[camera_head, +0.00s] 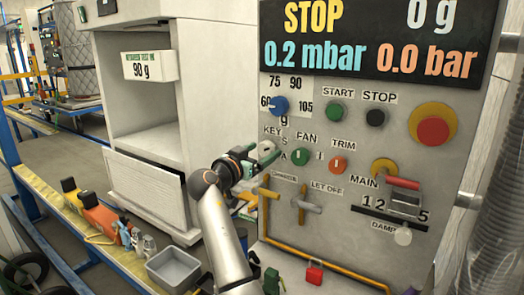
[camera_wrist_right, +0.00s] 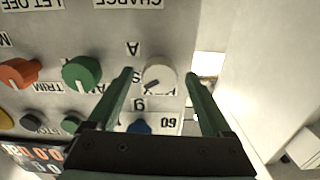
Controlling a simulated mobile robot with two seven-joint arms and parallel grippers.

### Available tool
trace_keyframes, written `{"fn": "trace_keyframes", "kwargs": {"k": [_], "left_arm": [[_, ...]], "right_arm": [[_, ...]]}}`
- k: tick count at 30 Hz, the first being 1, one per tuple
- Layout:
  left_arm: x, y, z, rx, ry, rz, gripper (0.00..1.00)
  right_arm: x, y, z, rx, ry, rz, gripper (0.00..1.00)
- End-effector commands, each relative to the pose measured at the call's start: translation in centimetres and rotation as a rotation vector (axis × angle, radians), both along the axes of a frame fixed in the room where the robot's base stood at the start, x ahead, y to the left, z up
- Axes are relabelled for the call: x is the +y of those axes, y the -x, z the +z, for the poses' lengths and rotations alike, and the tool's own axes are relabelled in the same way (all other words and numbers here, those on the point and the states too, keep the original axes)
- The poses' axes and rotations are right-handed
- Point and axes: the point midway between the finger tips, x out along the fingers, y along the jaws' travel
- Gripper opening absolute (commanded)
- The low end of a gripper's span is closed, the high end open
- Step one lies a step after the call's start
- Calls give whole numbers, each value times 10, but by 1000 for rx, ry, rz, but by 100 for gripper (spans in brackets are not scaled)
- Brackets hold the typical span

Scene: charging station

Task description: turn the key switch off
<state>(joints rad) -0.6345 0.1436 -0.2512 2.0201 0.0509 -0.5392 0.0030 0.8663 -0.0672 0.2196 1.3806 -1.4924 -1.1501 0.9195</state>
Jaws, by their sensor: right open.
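The key switch (camera_wrist_right: 159,79) is a pale round disc with a small dark slot or key set at a slant, seen upside down in the right wrist view. My right gripper (camera_wrist_right: 159,75) is open, with one green finger on each side of the switch in that view. I cannot tell whether the fingers touch it. In the head view my right gripper (camera_head: 262,160) is at the left part of the control panel (camera_head: 345,250), just below the KEY label (camera_head: 272,131), and largely covers the switch. My left gripper does not show.
Right of the switch are the green FAN knob (camera_head: 300,157) and orange TRIM knob (camera_head: 338,165). A blue dial (camera_head: 279,105) is above. A white cabinet (camera_head: 150,195) stands left.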

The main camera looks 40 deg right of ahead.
Motion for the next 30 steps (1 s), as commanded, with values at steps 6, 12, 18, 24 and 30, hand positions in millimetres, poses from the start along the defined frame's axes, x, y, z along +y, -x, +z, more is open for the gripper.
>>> {"fn": "trace_keyframes", "kwargs": {"k": [6, 12, 18, 24, 30], "left_arm": [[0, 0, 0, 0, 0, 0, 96], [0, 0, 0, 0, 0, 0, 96], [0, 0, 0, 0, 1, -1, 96], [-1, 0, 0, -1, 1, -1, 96], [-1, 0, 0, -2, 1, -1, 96]], "right_arm": [[-3, -1, 0, -1, 0, 0, 84], [-3, -1, 0, 0, 0, 0, 74], [-3, -1, 0, 0, 0, 0, 51], [-3, -1, 0, 0, 0, 0, 29], [-3, -1, 0, 0, 0, 0, 6]]}}
